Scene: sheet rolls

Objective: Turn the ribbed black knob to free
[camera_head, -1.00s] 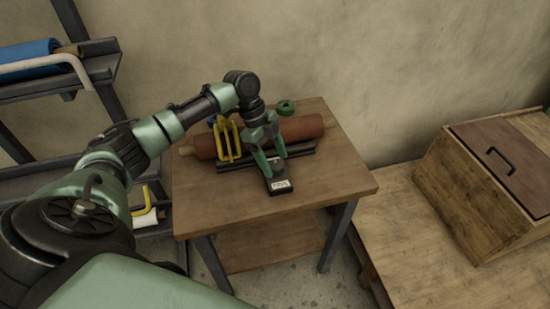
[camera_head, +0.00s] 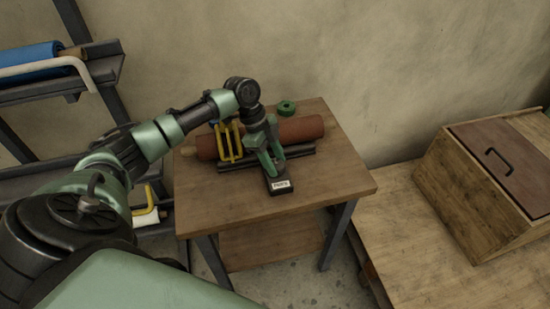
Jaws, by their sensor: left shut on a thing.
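My left gripper (camera_head: 272,163) reaches down over the small wooden table (camera_head: 222,208) and is shut on the ribbed black knob, which is mostly hidden between its green fingers. Just in front of the fingers lies a black block with a white label (camera_head: 281,185); the label's lettering is too small to read with certainty. A reddish-brown roll (camera_head: 302,129) lies behind the gripper along a black bar (camera_head: 300,150). A yellow frame (camera_head: 229,143) stands at the roll's left part. My right gripper does not show.
A green ring (camera_head: 286,107) lies behind the roll. A rack with a blue roll (camera_head: 28,57) stands at the left. A wooden box with a handled lid (camera_head: 497,170) sits on a lower bench (camera_head: 415,240) at the right. The table's front is clear.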

